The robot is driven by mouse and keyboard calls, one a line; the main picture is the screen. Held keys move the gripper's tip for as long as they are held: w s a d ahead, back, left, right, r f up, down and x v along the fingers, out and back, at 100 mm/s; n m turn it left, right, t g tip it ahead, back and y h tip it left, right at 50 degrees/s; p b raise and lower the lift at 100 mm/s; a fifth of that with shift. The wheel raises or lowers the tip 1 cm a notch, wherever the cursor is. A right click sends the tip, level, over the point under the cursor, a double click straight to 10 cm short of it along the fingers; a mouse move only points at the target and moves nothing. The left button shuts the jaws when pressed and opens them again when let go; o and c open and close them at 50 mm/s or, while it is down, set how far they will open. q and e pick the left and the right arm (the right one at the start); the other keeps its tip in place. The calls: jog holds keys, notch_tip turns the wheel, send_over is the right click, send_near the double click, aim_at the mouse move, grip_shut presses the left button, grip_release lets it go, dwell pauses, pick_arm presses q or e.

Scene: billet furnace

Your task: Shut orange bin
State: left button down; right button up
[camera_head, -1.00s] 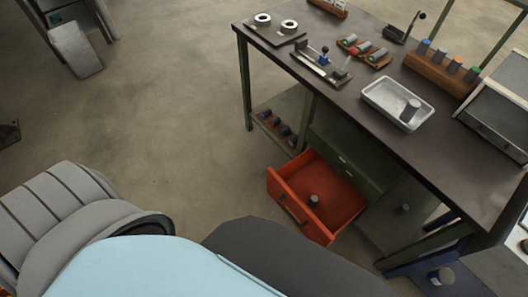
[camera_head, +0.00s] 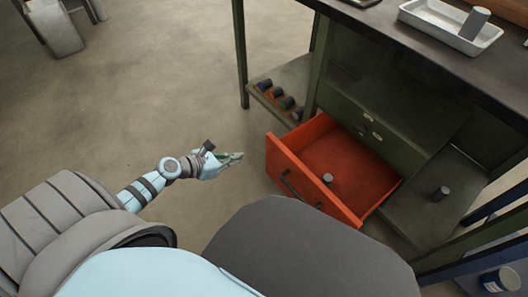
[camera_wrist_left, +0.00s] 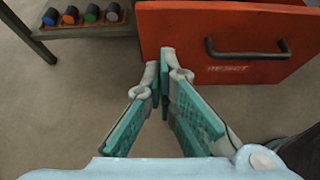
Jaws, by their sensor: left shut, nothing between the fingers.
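The orange bin (camera_head: 318,205) is a drawer pulled well out from under the dark workbench, with a dark bar handle on its front. A small grey cylinder (camera_head: 328,179) stands inside it. In the left wrist view the bin's front (camera_wrist_left: 230,70) spans the upper right, with the handle (camera_wrist_left: 250,50) and the word REJECT. My left gripper (camera_head: 236,157) is to the left of the bin front and apart from it in the head view. Its green-padded fingers (camera_wrist_left: 166,58) are shut and empty, pointing toward the bin front's left part. My right gripper is not in view.
The workbench (camera_head: 425,50) stands over the drawer, with a metal tray (camera_head: 420,17) on top. A low shelf (camera_head: 262,92) with several coloured-end cylinders is left of the bin. Another grey cylinder (camera_head: 441,193) stands right of it.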

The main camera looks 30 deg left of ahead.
pick_arm(q)
jog(key=b, duration=0.3)
send_near(272, 146)
jog(key=f, duration=0.2)
jog(key=w, duration=0.1)
jog(key=w+d, duration=0.1)
jog(key=w+b, duration=0.1)
jog(key=shift+w+d+f, duration=0.2)
jog(key=shift+d+f, duration=0.05)
jog(key=shift+f, duration=0.15)
jog(key=shift+w+d+r, duration=0.1)
jog(key=shift+w+d, duration=0.15)
jog(key=shift+w, duration=0.35)
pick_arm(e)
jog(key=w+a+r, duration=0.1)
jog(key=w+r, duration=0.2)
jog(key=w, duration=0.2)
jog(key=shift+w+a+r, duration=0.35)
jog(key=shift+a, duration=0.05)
